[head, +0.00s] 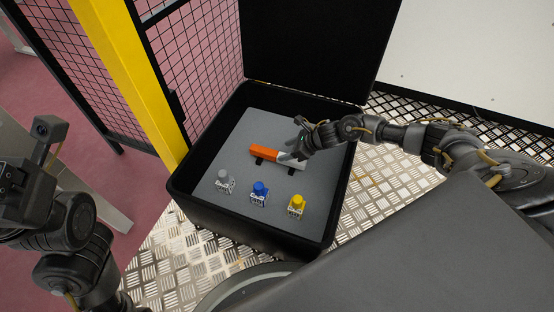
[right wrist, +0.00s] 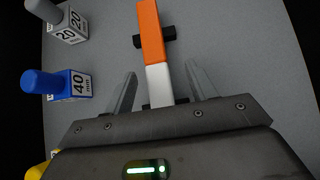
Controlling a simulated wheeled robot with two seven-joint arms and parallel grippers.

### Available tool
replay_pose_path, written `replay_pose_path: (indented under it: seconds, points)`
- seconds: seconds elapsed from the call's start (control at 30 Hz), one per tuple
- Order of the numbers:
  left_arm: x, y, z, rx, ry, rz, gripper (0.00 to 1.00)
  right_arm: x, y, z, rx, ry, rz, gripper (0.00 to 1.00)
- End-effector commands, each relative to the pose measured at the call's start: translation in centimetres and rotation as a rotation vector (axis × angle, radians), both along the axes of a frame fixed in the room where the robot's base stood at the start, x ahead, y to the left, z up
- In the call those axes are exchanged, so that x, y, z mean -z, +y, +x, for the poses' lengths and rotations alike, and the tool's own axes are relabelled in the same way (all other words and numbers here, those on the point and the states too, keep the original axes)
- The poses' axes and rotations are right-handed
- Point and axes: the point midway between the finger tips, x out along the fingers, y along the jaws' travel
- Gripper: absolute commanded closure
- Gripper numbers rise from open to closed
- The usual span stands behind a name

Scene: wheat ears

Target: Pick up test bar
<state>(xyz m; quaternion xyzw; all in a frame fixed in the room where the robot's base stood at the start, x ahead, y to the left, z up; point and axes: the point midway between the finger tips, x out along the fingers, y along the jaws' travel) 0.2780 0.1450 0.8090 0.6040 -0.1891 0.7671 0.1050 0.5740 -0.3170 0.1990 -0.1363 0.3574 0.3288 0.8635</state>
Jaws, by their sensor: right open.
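The test bar (head: 265,151), orange at one end and white at the other, lies on dark supports on the grey floor of an open black case. In the right wrist view the bar (right wrist: 151,38) runs up between my fingers. My right gripper (head: 300,150) is at the white end, partly covering it in the head view. In the right wrist view the right gripper (right wrist: 160,85) is open, with one finger on each side of the white part and a gap at both sides. My left arm is at the left of the head view; its fingers do not show.
In the case (head: 180,196) stand a grey-knobbed block (head: 223,178), a blue-knobbed block (head: 260,190) and a yellow-knobbed block (head: 296,205), in front of the bar. The raised lid (head: 310,45) is behind. A yellow post (head: 125,70) and mesh fence stand left.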

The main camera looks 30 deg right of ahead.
Motion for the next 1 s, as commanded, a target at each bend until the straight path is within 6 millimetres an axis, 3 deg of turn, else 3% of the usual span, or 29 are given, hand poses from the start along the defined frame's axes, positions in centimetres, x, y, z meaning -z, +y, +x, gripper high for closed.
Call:
replay_pose_path:
  seconds: [0.17,0.5,0.8,1.0]
  points:
    - [0.1,0.0,0.0,0.0,-0.002,-0.004,0.31,0.5,0.3,0.2,-0.001,0.0,0.001,0.44]
    - [-0.9,0.0,-0.5,0.013,-0.04,-0.048,0.31,3.7,2.9,2.2,0.0,0.0,0.002,0.44]
    - [-1.3,0.0,-0.5,0.014,-0.039,-0.051,0.31,3.7,3.0,2.4,0.001,0.001,0.0,0.44]
    - [-1.3,0.0,-0.5,0.014,-0.04,-0.051,0.31,3.7,3.0,2.4,0.0,0.002,0.0,0.7]
